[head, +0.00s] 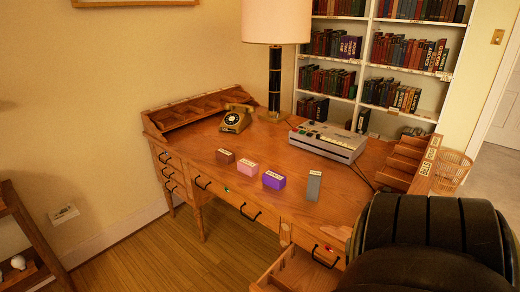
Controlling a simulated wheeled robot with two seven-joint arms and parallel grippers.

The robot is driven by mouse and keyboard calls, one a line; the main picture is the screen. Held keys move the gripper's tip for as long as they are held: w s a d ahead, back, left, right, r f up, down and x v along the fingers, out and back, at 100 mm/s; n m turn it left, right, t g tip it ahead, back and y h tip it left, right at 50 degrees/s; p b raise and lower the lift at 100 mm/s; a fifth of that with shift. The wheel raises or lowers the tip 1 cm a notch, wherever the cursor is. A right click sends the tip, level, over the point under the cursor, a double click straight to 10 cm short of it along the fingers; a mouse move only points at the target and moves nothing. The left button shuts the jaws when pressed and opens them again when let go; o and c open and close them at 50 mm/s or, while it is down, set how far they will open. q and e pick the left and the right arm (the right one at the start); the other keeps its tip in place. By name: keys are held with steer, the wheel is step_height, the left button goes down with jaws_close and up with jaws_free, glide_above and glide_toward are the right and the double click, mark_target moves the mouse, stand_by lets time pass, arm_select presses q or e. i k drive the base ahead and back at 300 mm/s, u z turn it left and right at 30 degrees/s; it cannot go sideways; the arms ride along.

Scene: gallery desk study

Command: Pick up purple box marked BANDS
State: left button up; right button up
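A small purple box (273,182) stands on the wooden desk (210,143) near its front edge. It has a pale label on top whose letters are too small to read for sure. It is the rightmost of three similar boxes in a slanting row, and gaps separate it from its neighbours. Nothing covers it. Neither my left nor my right gripper is in view.
A pink box (247,169) and a brown box (225,157) stand left of it; a grey block (313,187) stands right. A front drawer (300,273) is open. The desk's front right is hidden.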

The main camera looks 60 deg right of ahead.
mark_target(275, 180)
steer(key=z, duration=0.2)
steer(key=i, duration=2)
steer(key=z, duration=1.25)
steer(key=i, duration=1.3)
steer(key=z, duration=1.25)
